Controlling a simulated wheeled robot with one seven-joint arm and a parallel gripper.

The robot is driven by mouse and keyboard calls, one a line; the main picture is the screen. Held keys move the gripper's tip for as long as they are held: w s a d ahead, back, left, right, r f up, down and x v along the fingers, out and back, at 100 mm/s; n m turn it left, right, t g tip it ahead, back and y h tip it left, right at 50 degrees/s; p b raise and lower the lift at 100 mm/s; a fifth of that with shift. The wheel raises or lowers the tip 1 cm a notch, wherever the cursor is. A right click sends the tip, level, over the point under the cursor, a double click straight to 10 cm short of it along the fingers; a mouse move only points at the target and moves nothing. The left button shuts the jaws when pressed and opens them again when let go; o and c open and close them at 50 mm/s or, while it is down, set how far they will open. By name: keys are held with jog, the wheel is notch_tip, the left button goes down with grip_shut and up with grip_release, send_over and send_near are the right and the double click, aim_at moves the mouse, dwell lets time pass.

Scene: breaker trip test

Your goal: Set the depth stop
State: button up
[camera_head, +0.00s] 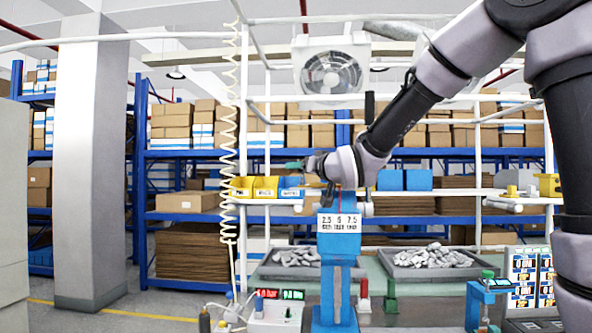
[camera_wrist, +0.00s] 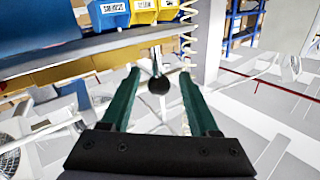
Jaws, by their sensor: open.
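A blue fixture (camera_head: 338,275) stands upright in the middle of the head view. Its white scale plate (camera_head: 339,223) reads 2.5, 5 and 7.5. A dark, thin lever-like part shows above the plate, partly hidden by my arm. My gripper (camera_head: 293,165) is above the fixture and points left. In the wrist view its two green fingers (camera_wrist: 159,74) are spread apart. A black ball knob (camera_wrist: 158,86) on a short rod shows between them, with a gap to each finger. I cannot tell how deep it sits between them. Nothing is gripped.
Yellow bins (camera_head: 241,187) and a blue bin (camera_head: 291,187) sit on a shelf left of my gripper. Grey trays of parts (camera_head: 292,270) lie behind the fixture. A control box (camera_head: 275,317) with red and green displays stands at its left, a smaller blue fixture (camera_head: 487,300) at right.

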jog(key=shift+x, duration=1.4)
grip_shut()
dwell(0.4)
